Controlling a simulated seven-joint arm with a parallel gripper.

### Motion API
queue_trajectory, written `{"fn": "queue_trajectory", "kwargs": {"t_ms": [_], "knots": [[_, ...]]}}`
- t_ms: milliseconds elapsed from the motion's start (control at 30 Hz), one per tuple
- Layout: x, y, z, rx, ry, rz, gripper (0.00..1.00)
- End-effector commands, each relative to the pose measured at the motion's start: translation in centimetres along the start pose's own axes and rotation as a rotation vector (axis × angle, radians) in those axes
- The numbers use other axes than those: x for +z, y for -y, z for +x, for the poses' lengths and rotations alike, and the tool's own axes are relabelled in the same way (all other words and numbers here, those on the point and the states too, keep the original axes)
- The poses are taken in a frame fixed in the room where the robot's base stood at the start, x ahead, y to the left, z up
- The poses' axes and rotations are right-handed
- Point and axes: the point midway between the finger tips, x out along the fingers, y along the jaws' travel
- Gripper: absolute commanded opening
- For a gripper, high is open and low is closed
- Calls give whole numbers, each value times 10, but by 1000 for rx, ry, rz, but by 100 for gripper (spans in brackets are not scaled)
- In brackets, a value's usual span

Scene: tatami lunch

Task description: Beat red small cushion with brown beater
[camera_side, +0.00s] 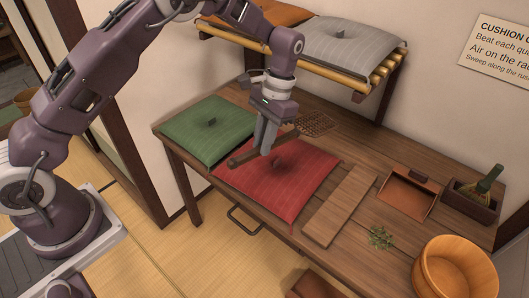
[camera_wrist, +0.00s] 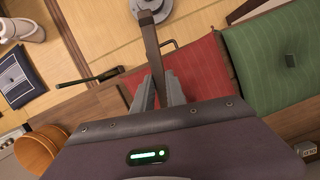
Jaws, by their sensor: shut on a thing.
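The red small cushion (camera_side: 292,195) lies flat on the wooden table, with a dark patch around its middle tuft. My gripper (camera_side: 265,148) points down above the cushion's upper left part, shut on the brown beater (camera_side: 246,158). The beater's handle end points lower left and its woven head (camera_side: 316,123) points upper right, beyond the cushion's far edge. I cannot tell whether the beater touches the cushion. In the wrist view my gripper (camera_wrist: 160,84) has the beater handle (camera_wrist: 151,42) between its fingers; the head is hidden there. The red cushion (camera_wrist: 198,66) shows behind.
A green cushion (camera_side: 208,131) lies left of the red one. A board (camera_side: 340,205), a dustpan (camera_side: 407,193), a green sprig (camera_side: 380,238), a box with a whisk (camera_side: 484,190) and a wooden tub (camera_side: 455,270) stand to the right. A rack with a grey cushion (camera_side: 348,42) overhangs the back.

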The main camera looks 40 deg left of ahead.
Motion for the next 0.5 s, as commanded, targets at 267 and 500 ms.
{"fn": "queue_trajectory", "kwargs": {"t_ms": [267, 500], "knots": [[6, 0, -12, 0, -32, 0, 0], [-20, 1, 45, -2, 103, 0, 0]]}}
